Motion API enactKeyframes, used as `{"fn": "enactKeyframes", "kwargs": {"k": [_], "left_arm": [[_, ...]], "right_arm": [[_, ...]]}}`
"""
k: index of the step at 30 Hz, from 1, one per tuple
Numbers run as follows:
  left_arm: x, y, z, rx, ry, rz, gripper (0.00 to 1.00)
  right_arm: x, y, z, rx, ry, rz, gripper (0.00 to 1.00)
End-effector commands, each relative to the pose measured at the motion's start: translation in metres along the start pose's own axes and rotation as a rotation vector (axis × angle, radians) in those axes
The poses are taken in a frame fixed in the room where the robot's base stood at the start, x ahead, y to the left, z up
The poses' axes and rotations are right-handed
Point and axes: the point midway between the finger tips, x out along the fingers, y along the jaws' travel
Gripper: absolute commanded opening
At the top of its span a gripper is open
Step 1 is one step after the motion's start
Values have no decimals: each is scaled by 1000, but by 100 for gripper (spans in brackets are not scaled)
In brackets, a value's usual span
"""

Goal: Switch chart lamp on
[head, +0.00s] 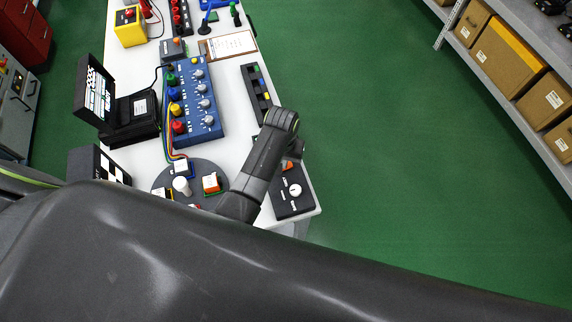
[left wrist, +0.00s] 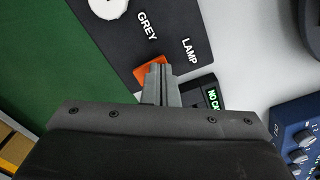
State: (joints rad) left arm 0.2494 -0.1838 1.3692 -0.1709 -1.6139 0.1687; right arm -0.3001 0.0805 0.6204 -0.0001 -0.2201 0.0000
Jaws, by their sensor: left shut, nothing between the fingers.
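A black control panel (head: 283,206) lies at the front right corner of the white table, with a white knob (head: 295,190). In the left wrist view the panel (left wrist: 185,22) carries the printed words GREY and LAMP, the white knob (left wrist: 106,6) and an orange rocker switch (left wrist: 150,72) near the LAMP word. My left gripper (left wrist: 158,70) is shut and empty, its tips over or against the orange switch; I cannot tell whether they touch. The fingers hide part of the switch, so its position is unclear. In the head view my left arm bends over the panel, with the gripper (head: 292,160) partly hidden.
A round grey turntable (head: 160,183) with small blocks stands left of my arm. Behind are a blue knob box (head: 212,128), a black case with a screen (head: 98,92), a black tray (head: 249,78) and a clipboard (head: 231,45).

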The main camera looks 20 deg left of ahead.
Motion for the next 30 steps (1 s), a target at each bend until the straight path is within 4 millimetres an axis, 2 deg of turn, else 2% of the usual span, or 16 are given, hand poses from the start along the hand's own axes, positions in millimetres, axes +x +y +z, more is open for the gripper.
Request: {"fn": "enactKeyframes", "kwargs": {"k": [9,24,30], "left_arm": [[-28,0,0,0,1,0,0],[-63,0,-1,1,3,0,0],[-70,0,0,0,1,0,0]], "right_arm": [[-26,2,-3,0,0,0,36],[-22,2,-3,0,0,1,36],[-22,2,-2,0,0,0,36]]}}
